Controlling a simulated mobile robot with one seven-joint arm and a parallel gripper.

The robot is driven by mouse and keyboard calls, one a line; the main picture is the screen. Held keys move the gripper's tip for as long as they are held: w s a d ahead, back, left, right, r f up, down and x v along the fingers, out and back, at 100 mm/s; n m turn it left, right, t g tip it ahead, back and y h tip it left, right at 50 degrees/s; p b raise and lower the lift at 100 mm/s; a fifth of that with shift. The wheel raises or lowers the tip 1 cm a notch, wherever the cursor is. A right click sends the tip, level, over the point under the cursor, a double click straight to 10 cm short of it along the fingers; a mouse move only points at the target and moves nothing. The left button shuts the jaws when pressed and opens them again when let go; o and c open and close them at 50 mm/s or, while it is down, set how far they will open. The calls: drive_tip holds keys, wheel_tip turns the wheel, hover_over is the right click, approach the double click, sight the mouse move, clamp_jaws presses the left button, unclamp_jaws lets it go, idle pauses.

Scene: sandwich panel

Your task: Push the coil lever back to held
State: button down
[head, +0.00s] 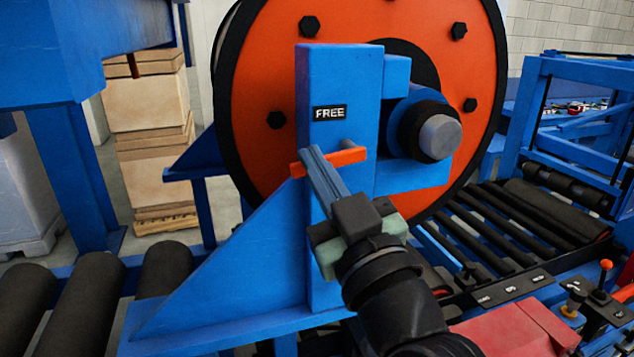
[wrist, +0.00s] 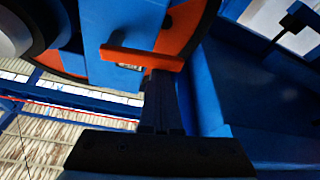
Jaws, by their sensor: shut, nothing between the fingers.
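The coil lever is a short orange bar (head: 348,157) on the front of the blue post (head: 340,80), just below a black "FREE" label (head: 329,113). It sits nearly level, its left end slightly lower in the head view. My gripper (head: 314,156) is shut and empty, its fingertips up at the bar and covering part of it. In the wrist view the orange bar (wrist: 142,58) crosses just beyond my fingertips (wrist: 165,76), near its right end. I cannot tell whether they touch. The label is mostly hidden there.
A large orange coil disc (head: 270,65) with black bolts stands behind the post. A grey shaft end (head: 440,137) juts out at right. A sloping blue brace (head: 235,265) lies left of my gripper. Black rollers (head: 85,305) lie left, and a control panel (head: 520,285) lies lower right.

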drive_tip(key=w+d+f+n+g+y+b, duration=0.1)
drive_tip(key=d+f+n+g+b, duration=0.3)
drive_tip(key=n+b, duration=1.3)
wheel_tip(320, 180, down, 2)
drive_tip(key=shift+w+d+f+g+y+b, duration=0.15)
drive_tip(key=shift+w+g+y+b, duration=0.1)
drive_tip(key=shift+g+y+b, duration=0.65)
drive_tip(key=shift+d, duration=0.15)
